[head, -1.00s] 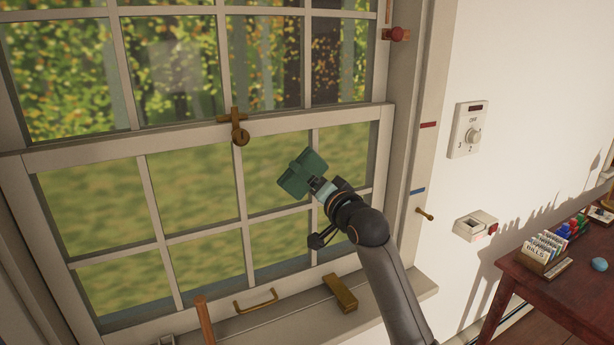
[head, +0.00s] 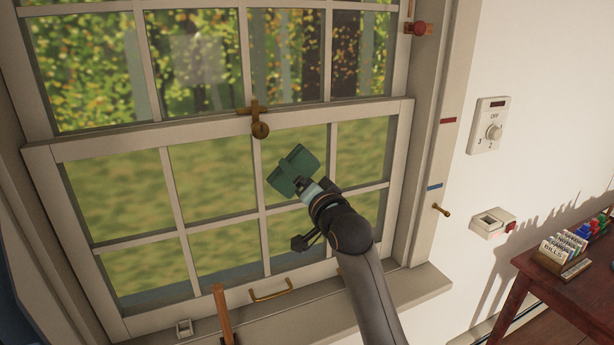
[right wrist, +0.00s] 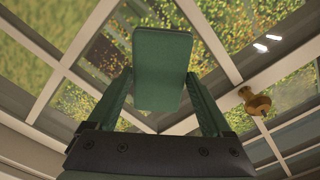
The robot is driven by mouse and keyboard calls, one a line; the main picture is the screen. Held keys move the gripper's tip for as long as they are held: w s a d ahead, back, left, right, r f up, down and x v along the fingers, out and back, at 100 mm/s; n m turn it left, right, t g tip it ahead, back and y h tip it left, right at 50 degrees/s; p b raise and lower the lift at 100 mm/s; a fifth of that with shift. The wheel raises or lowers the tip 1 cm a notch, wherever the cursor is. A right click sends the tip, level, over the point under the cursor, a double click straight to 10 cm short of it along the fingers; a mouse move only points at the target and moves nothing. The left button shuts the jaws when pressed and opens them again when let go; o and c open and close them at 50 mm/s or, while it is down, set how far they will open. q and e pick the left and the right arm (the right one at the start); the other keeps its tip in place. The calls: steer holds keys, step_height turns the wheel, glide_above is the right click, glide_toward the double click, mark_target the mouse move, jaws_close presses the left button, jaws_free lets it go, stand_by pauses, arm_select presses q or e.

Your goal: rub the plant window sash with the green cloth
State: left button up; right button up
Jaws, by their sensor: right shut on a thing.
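The window sash (head: 222,310) is the pale lower frame with several panes, a brass latch (head: 260,129) on its top rail and a brass pull handle (head: 271,291) on its bottom rail. My right gripper (head: 303,184) is shut on the green cloth (head: 294,168), a flat dark green pad, in front of the sash's right-hand panes. In the right wrist view the cloth (right wrist: 162,65) sits between the two fingers, with panes behind it. I cannot tell whether the cloth touches the sash. My left gripper is not in view.
A dial (head: 490,125) and a white wall box (head: 492,223) are on the right wall. A red-brown table (head: 580,265) with a card box (head: 563,257) stands at right.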

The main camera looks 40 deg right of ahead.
mark_target(280, 179)
steer(key=shift+w+a, duration=0.25)
steer(key=shift+a, duration=0.65)
steer(key=shift+w+a, duration=0.2)
steer(key=shift+a, duration=0.7)
steer(key=v, duration=0.6)
steer(key=shift+s+d+f, duration=0.1)
steer(key=shift+s, duration=0.05)
steer(key=shift+v, duration=1.4)
